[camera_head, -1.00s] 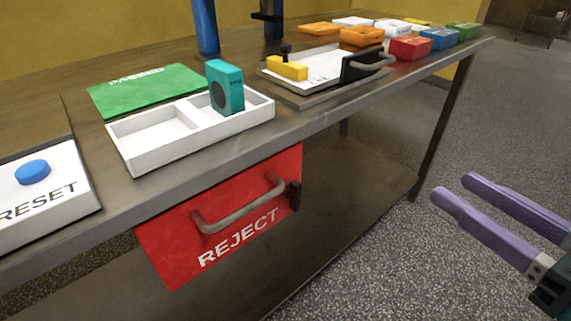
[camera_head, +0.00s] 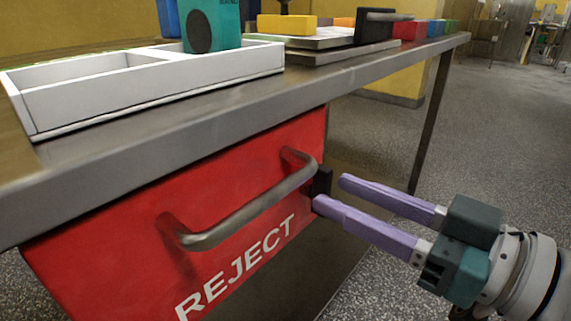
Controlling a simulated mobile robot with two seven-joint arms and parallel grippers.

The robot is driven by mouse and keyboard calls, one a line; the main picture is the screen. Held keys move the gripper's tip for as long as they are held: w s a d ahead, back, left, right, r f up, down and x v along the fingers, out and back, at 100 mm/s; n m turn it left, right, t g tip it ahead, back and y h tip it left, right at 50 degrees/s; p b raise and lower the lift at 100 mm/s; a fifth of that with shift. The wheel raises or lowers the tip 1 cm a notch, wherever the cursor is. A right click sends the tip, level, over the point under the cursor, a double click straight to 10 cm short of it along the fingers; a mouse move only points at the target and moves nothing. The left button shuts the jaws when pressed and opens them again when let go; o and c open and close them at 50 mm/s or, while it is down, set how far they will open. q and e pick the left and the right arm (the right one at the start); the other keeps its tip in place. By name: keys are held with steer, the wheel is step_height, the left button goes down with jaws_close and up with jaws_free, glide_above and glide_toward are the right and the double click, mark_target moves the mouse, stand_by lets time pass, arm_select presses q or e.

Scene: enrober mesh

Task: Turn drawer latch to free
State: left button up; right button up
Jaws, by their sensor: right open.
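The red REJECT drawer (camera_head: 110,232) hangs under the table's front edge, with a grey bar handle (camera_head: 250,208) across its front. The drawer latch (camera_head: 321,182) is a small black piece at the drawer's right end, beside the handle's right end. It looks upright. My right gripper (camera_head: 329,194) comes in from the right with two purple fingers spread apart. Its fingertips are close to the latch, and nothing is held between them. I cannot tell whether a fingertip touches the latch. My left gripper is out of view.
The metal table edge (camera_head: 200,137) runs just above the drawer. On the table are a white divided tray (camera_head: 150,92) with a teal block (camera_head: 212,28), and a plate with a yellow block (camera_head: 287,24). Grey floor lies open to the right.

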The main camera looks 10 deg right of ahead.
mark_target(317, 190)
steer(key=shift+x, duration=1.05)
steer(key=shift+c, duration=0.2)
jaws_close()
